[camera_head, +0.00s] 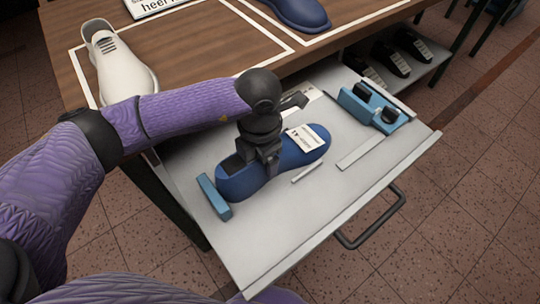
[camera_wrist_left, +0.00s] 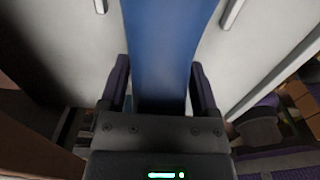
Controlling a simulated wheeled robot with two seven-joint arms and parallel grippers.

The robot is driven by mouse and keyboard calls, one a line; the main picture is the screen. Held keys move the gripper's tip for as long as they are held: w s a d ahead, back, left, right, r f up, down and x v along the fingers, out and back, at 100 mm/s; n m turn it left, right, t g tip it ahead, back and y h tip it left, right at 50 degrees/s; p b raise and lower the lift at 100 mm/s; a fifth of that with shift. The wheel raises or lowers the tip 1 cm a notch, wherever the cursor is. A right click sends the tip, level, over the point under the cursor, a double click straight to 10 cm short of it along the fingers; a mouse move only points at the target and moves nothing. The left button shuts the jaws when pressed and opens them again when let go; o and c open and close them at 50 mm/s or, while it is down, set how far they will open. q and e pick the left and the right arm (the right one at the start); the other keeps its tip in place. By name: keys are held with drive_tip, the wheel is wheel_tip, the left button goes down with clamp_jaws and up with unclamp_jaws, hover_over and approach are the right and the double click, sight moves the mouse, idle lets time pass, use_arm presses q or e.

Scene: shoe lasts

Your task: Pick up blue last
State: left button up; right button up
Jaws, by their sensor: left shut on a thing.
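The blue last (camera_head: 292,157) lies in the open drawer tray (camera_head: 330,199), with a white label on its upper side. My left gripper (camera_head: 268,165) comes down from above onto its narrower left part and is shut on it. In the left wrist view the blue last (camera_wrist_left: 165,50) runs between the two dark fingers of the left gripper (camera_wrist_left: 160,90), one on each side. I cannot tell whether it is lifted off the tray. My right gripper is not in view.
A blue block (camera_head: 214,197) stands at the last's left end. A blue clamp-like tool (camera_head: 372,108) and thin metal bars lie in the tray. The wooden table (camera_head: 195,47) behind holds a white last (camera_head: 118,63) and another blue last (camera_head: 298,12). A handle (camera_head: 370,226) juts from the tray's front.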

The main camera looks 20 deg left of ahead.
use_arm(q)
clamp_jaws()
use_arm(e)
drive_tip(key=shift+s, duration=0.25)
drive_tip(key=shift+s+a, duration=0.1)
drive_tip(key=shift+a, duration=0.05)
